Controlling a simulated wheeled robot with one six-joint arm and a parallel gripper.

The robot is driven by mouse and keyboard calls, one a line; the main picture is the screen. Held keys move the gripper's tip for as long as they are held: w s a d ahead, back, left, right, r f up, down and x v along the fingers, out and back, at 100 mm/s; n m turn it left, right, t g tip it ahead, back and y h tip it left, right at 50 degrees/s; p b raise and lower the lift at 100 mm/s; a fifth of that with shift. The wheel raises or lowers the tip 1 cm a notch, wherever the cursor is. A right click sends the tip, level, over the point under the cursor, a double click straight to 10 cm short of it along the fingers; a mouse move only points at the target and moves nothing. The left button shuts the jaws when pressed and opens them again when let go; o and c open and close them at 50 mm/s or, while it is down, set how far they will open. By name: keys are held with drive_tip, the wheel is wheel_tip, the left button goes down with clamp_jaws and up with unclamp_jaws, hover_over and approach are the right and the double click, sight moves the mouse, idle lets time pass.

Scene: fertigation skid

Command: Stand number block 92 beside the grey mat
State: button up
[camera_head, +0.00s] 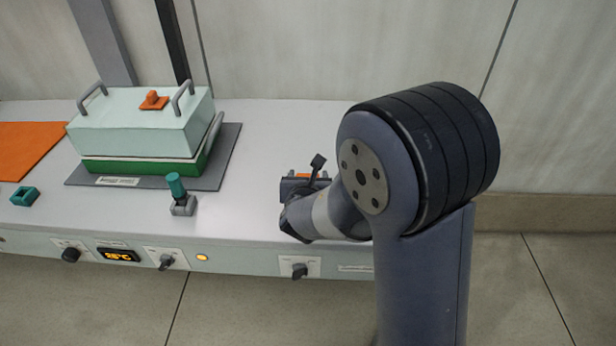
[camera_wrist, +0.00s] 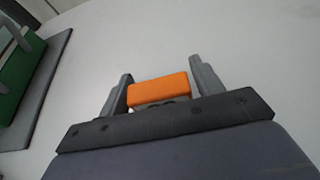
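In the head view only a sliver of the orange block (camera_head: 303,176) shows beside my gripper (camera_head: 305,182), over the bench right of centre. The grey mat (camera_head: 224,160) lies to the left, apart from the gripper; its edge also shows at the left of the wrist view (camera_wrist: 48,92).
A box with a pale lid (camera_head: 140,130) and green base stands on the mat. A teal-handled lever (camera_head: 177,188) stands in front of it. A teal block (camera_head: 25,196) and an orange sheet (camera_head: 25,147) lie at left. Knobs line the bench front. Bench between mat and gripper is clear.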

drive_tip(key=shift+o, duration=0.8)
drive_tip(key=shift+r, duration=0.15)
drive_tip(key=p+v, duration=0.1)
drive_tip(key=v, duration=1.1)
drive_tip(key=shift+p, duration=0.35)
